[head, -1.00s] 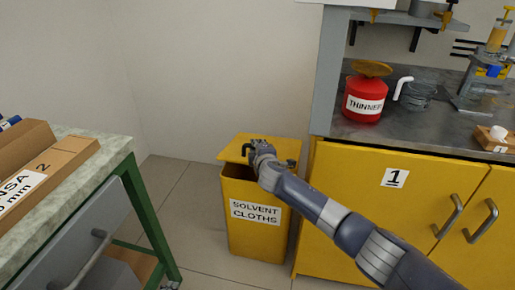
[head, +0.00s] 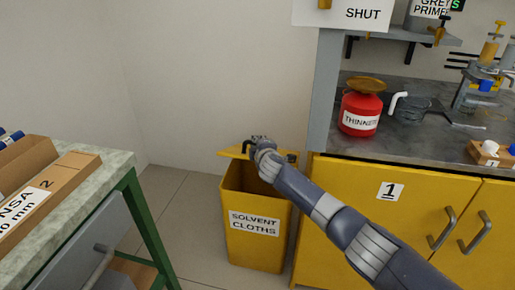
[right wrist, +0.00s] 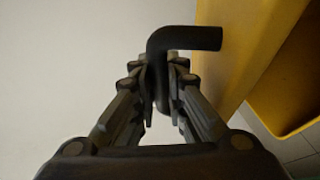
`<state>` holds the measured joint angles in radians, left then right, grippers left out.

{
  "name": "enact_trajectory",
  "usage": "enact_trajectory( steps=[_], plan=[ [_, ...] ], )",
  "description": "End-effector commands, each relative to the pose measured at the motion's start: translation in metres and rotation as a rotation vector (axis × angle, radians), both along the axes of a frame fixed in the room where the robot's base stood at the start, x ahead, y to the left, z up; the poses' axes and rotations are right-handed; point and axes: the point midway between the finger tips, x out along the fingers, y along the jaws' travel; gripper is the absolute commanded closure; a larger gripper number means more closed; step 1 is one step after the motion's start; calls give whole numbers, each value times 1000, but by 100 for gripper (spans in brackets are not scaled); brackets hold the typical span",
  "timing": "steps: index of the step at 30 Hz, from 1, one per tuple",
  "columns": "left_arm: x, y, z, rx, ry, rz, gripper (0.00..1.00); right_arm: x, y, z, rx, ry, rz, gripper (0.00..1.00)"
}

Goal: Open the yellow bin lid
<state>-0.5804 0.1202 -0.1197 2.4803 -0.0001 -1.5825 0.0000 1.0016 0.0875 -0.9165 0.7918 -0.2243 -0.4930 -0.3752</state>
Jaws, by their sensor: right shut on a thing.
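The yellow bin (head: 254,248), labelled SOLVENT CLOTHS, stands on the floor against the yellow cabinet. Its yellow lid (head: 233,152) is tilted up at the back, and the dark inside of the bin shows below it. My right gripper (head: 256,143) is at the lid, and its arm hides part of the lid and the bin's rim. In the right wrist view the right gripper (right wrist: 163,98) is shut on a black bent handle (right wrist: 185,40), with the yellow lid (right wrist: 232,50) beside it. My left gripper is not in view.
A yellow cabinet (head: 365,215) stands close at the bin's right, with a worktop carrying a red THINNERS can (head: 361,110). A green-legged table (head: 130,200) with cardboard boxes is at the left. Floor between table and bin is clear.

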Motion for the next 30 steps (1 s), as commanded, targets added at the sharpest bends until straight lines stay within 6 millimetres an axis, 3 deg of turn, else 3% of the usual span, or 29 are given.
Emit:
enact_trajectory(
  steps=[1,9,28,30],
  plan=[
    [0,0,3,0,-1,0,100,4,0,8,1,-6,1,100],
    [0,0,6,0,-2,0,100,16,-4,21,0,-5,2,100],
    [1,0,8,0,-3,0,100,23,-6,31,3,-12,4,100],
    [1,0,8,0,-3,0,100,23,-6,31,4,-13,4,77]
  ],
)
